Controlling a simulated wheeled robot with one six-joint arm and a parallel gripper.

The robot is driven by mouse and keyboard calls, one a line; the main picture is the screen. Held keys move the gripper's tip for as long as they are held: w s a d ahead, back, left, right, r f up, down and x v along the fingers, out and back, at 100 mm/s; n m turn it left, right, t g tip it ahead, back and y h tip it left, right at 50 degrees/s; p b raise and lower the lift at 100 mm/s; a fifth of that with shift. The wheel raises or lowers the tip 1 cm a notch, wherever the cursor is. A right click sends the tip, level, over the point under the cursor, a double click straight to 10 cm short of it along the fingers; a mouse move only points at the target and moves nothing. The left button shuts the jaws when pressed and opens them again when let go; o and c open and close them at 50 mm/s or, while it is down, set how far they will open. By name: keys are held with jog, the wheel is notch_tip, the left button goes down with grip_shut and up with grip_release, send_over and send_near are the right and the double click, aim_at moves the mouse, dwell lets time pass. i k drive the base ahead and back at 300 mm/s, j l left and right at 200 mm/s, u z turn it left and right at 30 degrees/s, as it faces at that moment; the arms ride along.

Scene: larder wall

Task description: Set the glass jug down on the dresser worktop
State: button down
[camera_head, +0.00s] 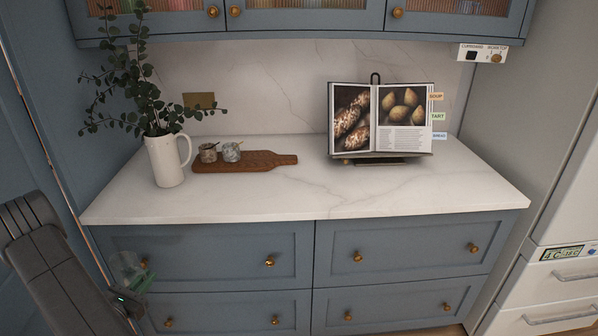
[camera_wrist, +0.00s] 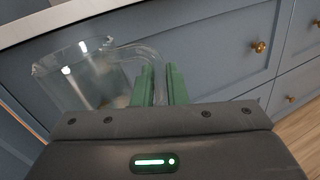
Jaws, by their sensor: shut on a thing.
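The glass jug (camera_wrist: 85,75) is clear and shows at the left of the wrist view, with its handle running to the green fingers. My gripper (camera_wrist: 160,84) is shut on the jug's handle. In the head view the jug (camera_head: 124,264) is faint, at the lower left, in front of the blue drawers and below the worktop's front edge. My gripper (camera_head: 132,297) is beside it there. The dresser worktop (camera_head: 300,203) is white marble, with its front part bare. I cannot tell whether the jug holds anything.
A white pitcher with leafy stems (camera_head: 165,162) stands at the worktop's left. A wooden board (camera_head: 262,160) with two small jars lies behind the middle. A cookbook on a stand (camera_head: 380,120) is at the back right. Wall cupboards (camera_head: 300,22) hang above. Drawer knobs (camera_head: 270,261) stick out in front.

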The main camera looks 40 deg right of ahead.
aim_at(361, 192)
jog(key=k+l, duration=0.15)
jog(key=l, duration=0.2)
jog(key=k+l, duration=0.15)
jog(key=l, duration=0.2)
jog(key=k+l, duration=0.1)
jog(key=l, duration=0.25)
jog(key=k+l, duration=0.15)
jog(key=l, duration=0.2)
